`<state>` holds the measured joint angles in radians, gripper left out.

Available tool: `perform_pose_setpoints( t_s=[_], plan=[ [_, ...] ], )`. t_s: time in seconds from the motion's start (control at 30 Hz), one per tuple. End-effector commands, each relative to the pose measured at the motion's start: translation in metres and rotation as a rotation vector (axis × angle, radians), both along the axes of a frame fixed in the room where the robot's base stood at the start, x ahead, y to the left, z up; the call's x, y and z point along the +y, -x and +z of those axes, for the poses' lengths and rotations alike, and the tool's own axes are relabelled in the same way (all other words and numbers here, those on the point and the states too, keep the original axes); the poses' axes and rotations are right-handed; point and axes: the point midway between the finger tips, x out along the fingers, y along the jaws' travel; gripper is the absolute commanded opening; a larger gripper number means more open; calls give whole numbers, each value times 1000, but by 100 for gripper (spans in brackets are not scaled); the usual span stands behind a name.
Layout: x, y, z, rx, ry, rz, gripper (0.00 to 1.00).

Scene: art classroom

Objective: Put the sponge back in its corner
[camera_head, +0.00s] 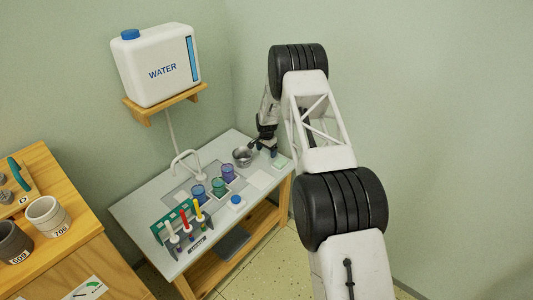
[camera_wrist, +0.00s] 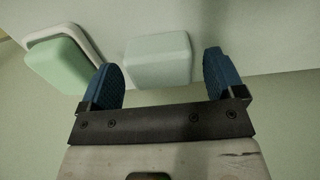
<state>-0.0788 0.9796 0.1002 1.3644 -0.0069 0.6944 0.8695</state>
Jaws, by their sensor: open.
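My gripper (camera_head: 268,146) is at the back right corner of the table, beside a metal bowl. In the wrist view its two blue fingers (camera_wrist: 164,82) are apart with nothing clamped. A pale green rounded block (camera_wrist: 158,58) shows between and beyond the fingertips, on the light surface. A greener block (camera_wrist: 62,66) lies to the left, at a white-rimmed piece (camera_wrist: 82,36), just outside the left finger. I cannot tell which block is the sponge. In the head view a small pale green piece (camera_head: 281,163) lies near the table's right edge, just below my gripper.
The metal bowl (camera_head: 242,156) stands just left of my gripper. Several coloured cups (camera_head: 218,187), a blue-topped jar (camera_head: 237,202) and a brush rack (camera_head: 184,235) stand on the table (camera_head: 130,207). A white water tank (camera_head: 158,70) sits on a wall shelf. Walls close the corner.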

Motion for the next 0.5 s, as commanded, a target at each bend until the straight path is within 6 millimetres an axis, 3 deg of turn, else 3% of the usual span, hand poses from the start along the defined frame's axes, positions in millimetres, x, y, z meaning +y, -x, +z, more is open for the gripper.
perform_pose_setpoints(
  t_s=[0.5],
  plan=[
    [0, 0, 68, -3, 0, 0, 88]
  ],
)
